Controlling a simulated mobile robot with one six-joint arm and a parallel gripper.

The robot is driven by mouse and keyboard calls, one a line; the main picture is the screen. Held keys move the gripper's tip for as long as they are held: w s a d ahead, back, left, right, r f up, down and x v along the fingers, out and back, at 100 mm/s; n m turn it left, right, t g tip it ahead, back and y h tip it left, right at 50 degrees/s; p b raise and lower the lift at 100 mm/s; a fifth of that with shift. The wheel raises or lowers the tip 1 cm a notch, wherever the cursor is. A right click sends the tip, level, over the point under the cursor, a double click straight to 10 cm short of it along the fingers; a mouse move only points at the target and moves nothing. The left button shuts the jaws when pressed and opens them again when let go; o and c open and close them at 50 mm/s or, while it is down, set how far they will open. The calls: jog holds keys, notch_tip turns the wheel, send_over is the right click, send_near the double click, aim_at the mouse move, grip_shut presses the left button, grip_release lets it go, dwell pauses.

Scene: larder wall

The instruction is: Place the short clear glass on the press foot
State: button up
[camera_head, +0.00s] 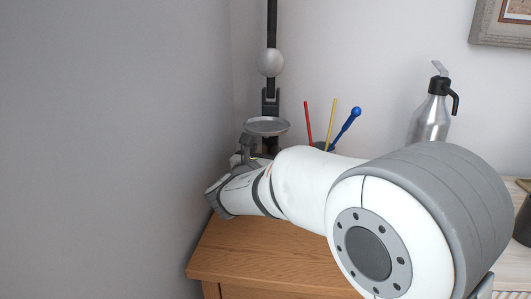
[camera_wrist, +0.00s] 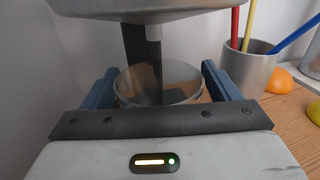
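The short clear glass (camera_wrist: 126,92) shows in the wrist view between the two blue fingers of my gripper (camera_wrist: 158,72). Both fingers appear to touch its sides, and it looks upright. In the head view my gripper (camera_head: 243,152) is beside the press, below its round grey plate (camera_head: 267,126); the glass cannot be made out there. The press's dark column (camera_head: 271,25) rises behind. In the wrist view the plate (camera_wrist: 150,8) hangs above the glass, with a dark upright (camera_wrist: 137,50) behind it. The press foot is mostly hidden, and I cannot tell whether the glass touches it.
A grey cup (camera_wrist: 247,68) with red, yellow and blue sticks stands right of the press. An orange round object (camera_wrist: 279,80) lies beside it. A steel flask (camera_head: 430,118) stands farther right. A grey wall (camera_head: 110,130) is close on the left.

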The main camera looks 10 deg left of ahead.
jog(key=shift+o, duration=0.4)
jog(key=shift+r, duration=0.2)
jog(key=p+v, duration=0.1)
jog(key=v, duration=1.1)
jog(key=shift+s, duration=0.1)
jog(key=shift+d, duration=0.1)
